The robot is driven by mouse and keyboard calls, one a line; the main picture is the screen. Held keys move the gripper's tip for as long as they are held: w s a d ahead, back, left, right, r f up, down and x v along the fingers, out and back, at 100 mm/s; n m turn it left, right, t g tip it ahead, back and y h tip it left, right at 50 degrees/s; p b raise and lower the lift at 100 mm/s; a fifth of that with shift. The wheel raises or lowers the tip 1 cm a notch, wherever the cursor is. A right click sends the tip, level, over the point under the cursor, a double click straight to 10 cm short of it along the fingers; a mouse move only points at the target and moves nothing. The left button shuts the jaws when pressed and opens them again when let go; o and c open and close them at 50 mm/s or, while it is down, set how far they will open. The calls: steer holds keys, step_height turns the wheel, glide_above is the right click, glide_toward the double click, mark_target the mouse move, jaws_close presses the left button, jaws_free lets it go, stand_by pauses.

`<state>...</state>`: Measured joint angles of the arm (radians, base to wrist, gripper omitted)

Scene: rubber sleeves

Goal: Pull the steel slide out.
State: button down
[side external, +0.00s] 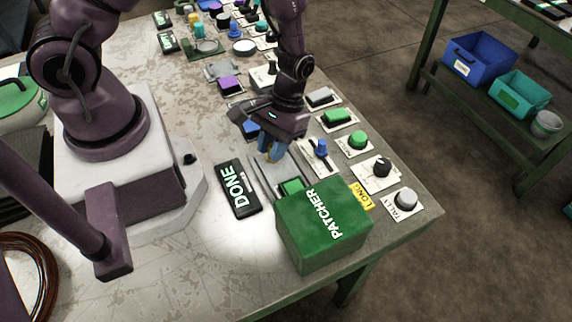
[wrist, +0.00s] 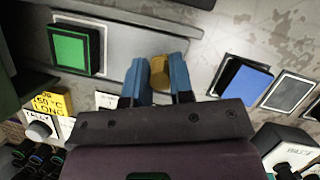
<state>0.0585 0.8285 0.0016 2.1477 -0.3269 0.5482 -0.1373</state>
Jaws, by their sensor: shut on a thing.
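The steel slide (side external: 266,177) is a flat grey plate lying in front of the green PATCHER box (side external: 322,235), and its near end meets the box. A green square pad (side external: 292,187) sits on it close to the box. In the wrist view the slide (wrist: 122,52) carries the green pad (wrist: 73,49) at left and a brass-coloured knob (wrist: 159,73). My gripper (side external: 271,150) is over the slide's far end. In the wrist view its blue fingers (wrist: 160,68) are shut on the knob, one on each side. How far the slide runs inside the box is hidden.
A black DONE sign (side external: 238,188) lies left of the slide. A blue-knobbed switch (side external: 320,148), a black dial (side external: 381,168) and a TALLY button (side external: 405,199) stand to the right. A blue block (wrist: 245,80) is beyond the slide's end. Bare table lies front left.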

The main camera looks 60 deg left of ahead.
steer(key=shift+a, duration=1.2)
steer(key=c, duration=1)
jaws_free()
steer(key=shift+a, duration=0.1)
steer(key=shift+r, duration=0.15)
steer(key=v, duration=1.2)
steer(key=shift+w+r, duration=0.15)
steer(key=shift+r, duration=0.2)
